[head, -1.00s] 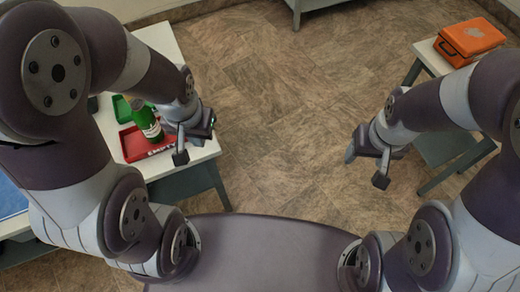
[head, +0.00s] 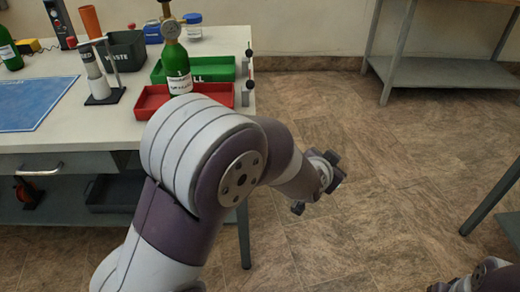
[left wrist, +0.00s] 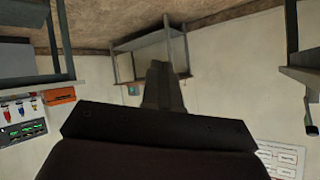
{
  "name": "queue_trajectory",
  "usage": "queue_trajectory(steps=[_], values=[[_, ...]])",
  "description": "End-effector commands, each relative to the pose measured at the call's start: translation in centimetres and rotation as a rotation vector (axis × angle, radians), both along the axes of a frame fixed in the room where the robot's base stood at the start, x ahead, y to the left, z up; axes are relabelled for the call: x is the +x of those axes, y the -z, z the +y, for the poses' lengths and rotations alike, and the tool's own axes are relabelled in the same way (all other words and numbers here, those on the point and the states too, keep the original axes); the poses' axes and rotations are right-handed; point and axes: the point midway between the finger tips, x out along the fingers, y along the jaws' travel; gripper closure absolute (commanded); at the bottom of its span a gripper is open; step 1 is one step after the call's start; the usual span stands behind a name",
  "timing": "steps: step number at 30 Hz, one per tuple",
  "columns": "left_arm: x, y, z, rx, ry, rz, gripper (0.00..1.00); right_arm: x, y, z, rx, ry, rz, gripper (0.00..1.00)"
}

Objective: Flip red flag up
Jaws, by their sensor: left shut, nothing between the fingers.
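On the white table (head: 30,143) are a red tray (head: 150,101) with a green cylinder (head: 177,66), a green tray (head: 220,69), a waste bin (head: 125,50) and a blue mat (head: 40,100). A grey metal table (head: 440,72) stands at the back. Floor between is clear.

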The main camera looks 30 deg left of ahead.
Motion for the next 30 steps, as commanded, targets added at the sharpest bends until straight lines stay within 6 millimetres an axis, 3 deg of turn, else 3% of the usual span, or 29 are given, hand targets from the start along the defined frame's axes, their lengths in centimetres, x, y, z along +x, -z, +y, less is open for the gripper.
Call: queue_trajectory(steps=[1, 3, 7, 10, 15, 19, 30], values=[[1.4, 4.2, 0.0, 0.045, -0.001, -0.094, 1.00, 0.0, 5.7, 0.0, 0.000, 0.000, 0.000, 0.37], [3.4, 5.2, 0.6, 0.145, -0.023, -0.257, 1.00, 0.0, 9.5, 0.0, 0.000, 0.000, 0.000, 0.37], [5.3, 5.2, 2.9, 0.432, -0.158, -0.572, 1.00, 0.0, 16.4, 0.0, 0.000, 0.000, 0.000, 0.37], [3.8, 3.5, 5.7, 0.757, -0.382, -0.760, 1.00, 0.0, 20.3, 0.0, 0.000, 0.000, 0.000, 0.37], [-1.8, -0.6, 8.7, 1.233, -0.780, -0.787, 1.00, 0.0, 21.8, 0.0, 0.000, 0.000, 0.000, 0.37], [-4.8, -2.3, 9.4, 1.423, -0.961, -0.713, 1.00, 0.0, 21.7, 0.0, 0.000, 0.000, -0.001, 0.37], [-5.7, -2.7, 9.4, 1.481, -1.013, -0.682, 1.00, 0.0, 21.6, 0.0, 0.000, 0.000, -0.001, 0.37]])
